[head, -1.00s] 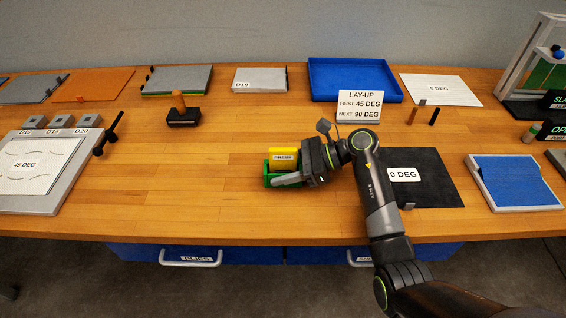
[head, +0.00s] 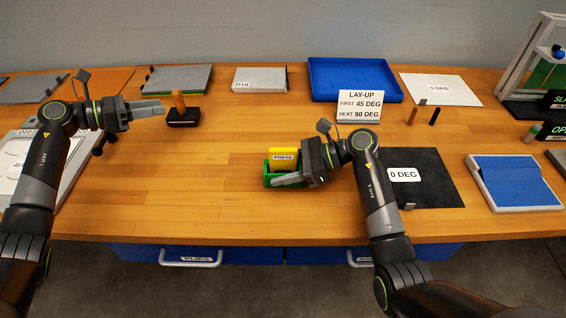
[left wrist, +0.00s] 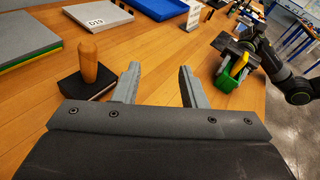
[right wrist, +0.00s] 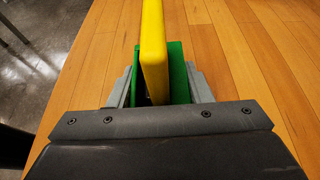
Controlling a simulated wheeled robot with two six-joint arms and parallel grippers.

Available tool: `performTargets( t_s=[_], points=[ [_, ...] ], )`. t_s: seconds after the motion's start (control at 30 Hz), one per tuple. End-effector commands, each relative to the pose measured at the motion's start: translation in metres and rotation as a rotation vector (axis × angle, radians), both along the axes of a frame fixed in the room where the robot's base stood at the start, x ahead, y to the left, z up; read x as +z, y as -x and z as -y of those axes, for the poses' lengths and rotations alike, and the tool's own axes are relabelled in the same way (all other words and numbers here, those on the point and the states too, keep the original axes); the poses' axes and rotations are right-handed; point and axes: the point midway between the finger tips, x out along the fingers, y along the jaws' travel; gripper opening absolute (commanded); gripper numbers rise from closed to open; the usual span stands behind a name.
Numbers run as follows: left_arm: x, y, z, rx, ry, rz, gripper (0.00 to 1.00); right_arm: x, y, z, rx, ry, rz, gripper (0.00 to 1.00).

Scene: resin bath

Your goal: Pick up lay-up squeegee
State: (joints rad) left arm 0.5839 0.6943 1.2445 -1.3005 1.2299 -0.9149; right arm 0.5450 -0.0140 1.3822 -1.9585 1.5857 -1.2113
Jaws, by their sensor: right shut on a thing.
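A black block with an upright wooden handle (head: 178,102), which looks like the squeegee, stands on the bench at the left. It also shows in the left wrist view (left wrist: 88,62), left of the fingers. My left gripper (head: 160,107) is open and empty, its fingertips just left of the handle in the head view. My right gripper (head: 284,174) is shut around a green holder (right wrist: 176,58) with an upright yellow piece (right wrist: 153,45) in it. The yellow piece (head: 283,156) carries a label. The gripper partly hides the holder.
A blue tray (head: 353,96) and a lay-up sign (head: 360,121) stand at the back. A black 0 DEG sheet (head: 434,185) lies right of my right gripper. Grey plates (head: 176,74) lie behind the wooden handle. The bench's middle (head: 228,135) is clear.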

Motion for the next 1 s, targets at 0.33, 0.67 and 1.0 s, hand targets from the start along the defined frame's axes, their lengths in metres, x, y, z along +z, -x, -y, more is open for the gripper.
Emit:
performTargets(
  t_s=[0.33,0.67,1.0],
  points=[
    [0.001,0.065,0.164,-0.527,-0.188,0.183,0.38,-0.001,0.000,0.000,0.000,0.001,-0.001,0.22],
    [-0.024,0.094,0.208,-0.570,-0.218,0.170,0.38,0.000,0.000,0.000,0.000,0.000,-0.001,0.22],
    [-0.044,0.093,0.256,-0.568,-0.217,0.169,0.38,0.000,0.000,0.000,0.000,0.001,-0.001,0.22]
  ],
)
